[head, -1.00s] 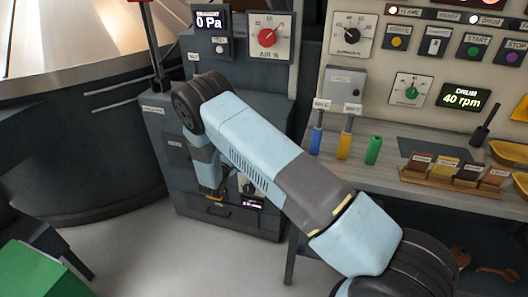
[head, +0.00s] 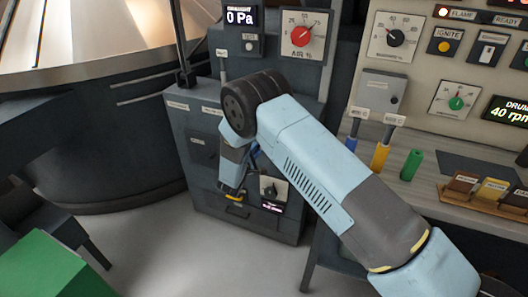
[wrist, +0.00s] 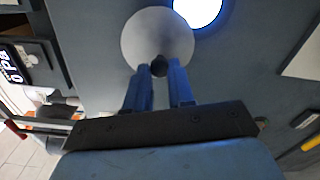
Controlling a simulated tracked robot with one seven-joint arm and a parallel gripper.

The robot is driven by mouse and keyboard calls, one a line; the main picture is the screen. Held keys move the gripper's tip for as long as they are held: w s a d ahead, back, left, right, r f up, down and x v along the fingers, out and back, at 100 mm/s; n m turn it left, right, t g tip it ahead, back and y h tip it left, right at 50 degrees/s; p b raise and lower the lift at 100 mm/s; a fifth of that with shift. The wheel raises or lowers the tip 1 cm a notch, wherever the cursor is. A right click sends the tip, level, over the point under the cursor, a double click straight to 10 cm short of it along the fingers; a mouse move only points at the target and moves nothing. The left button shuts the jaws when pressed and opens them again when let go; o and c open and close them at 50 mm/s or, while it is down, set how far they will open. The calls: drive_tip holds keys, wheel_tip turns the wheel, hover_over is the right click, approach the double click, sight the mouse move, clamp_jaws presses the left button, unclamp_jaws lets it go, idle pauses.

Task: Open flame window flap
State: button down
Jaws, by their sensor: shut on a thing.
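The flame window flap (wrist: 150,38) is a round grey disc with a small dark knob (wrist: 159,66) near its lower edge in the wrist view. The bright, white-blue flame window (wrist: 197,10) shows beside it at the upper right; the flap lies to its left, overlapping little or none of it. My gripper (wrist: 160,70) has its two blue fingers shut on the knob. In the head view my arm hides the flap and window, and only a small blue bit of my gripper shows in front of the dark cabinet (head: 205,115).
The cabinet carries a red air dial (head: 301,35) and a 0 Pa display (head: 241,17). At right, a bench holds a green cylinder (head: 411,165) and a sample rack (head: 490,192). A green box (head: 50,268) stands at lower left. Grey floor is clear between.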

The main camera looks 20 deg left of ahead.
drive_tip(key=shift+w+d+r, duration=0.15)
drive_tip(key=shift+w+d, duration=0.25)
drive_tip(key=shift+d, duration=0.05)
drive_tip(key=c, duration=1.1)
unclamp_jaws()
drive_tip(key=shift+o, duration=0.7)
drive_tip(key=shift+s+a, duration=0.15)
drive_tip(key=shift+a, duration=0.05)
drive_tip(key=s+a, duration=0.1)
drive_tip(key=s, duration=1.2)
drive_tip(key=shift+s+a+f, duration=0.2)
drive_tip(key=shift+s+a, duration=0.15)
